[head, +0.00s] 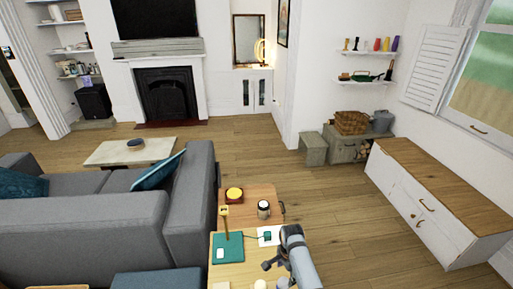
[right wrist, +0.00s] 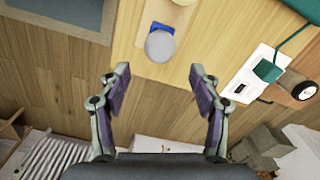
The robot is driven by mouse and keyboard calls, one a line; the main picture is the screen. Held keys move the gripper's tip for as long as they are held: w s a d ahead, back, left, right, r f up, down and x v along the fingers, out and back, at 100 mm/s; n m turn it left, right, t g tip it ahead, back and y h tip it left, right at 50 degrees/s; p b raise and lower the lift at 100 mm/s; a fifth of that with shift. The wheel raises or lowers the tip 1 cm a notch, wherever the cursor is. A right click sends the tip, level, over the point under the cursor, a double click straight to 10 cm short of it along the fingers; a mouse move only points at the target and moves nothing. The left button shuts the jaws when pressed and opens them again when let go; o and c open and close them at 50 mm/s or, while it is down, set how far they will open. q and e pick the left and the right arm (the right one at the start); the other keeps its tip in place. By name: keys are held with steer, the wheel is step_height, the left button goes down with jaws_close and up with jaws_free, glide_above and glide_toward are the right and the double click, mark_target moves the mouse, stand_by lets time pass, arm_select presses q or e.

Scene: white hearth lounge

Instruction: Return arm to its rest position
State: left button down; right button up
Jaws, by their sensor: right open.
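My right arm comes in at the bottom of the head view, at the right edge of a narrow wooden table (head: 265,192). Its gripper (head: 273,275) is small there, low over the table's near end. In the right wrist view the two fingers of this gripper (right wrist: 160,72) stand wide apart with nothing between them. A pale grey round thing with a blue part (right wrist: 160,45) lies on the wooden top beyond the fingertips, apart from them. My left gripper shows in neither view.
A grey sofa (head: 80,235) stands left. Open floor (head: 345,225) lies right, before a white cabinet (head: 415,210).

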steer(key=s+d+r+n+t, duration=0.2)
steer(key=s+d+r+n, duration=0.4)
steer(key=s, duration=0.4)
steer(key=s+d+r+n+t, duration=0.2)
steer(key=s+d+r+n, duration=0.1)
steer(key=s+r+n, duration=0.6)
step_height(320, 180, down, 26)
steer(key=s+d+f+g+b, duration=0.1)
steer(key=s+d+g+b, duration=0.1)
steer(key=d, duration=0.1)
steer(key=s+d+f+b, duration=0.1)
steer(key=s+f+b, duration=0.1)
steer(key=s+f, duration=1.7)
steer(key=shift+s+f+m+g+h, duration=0.2)
steer(key=shift+f+m+g+h, duration=0.2)
steer(key=shift+f, duration=0.1)
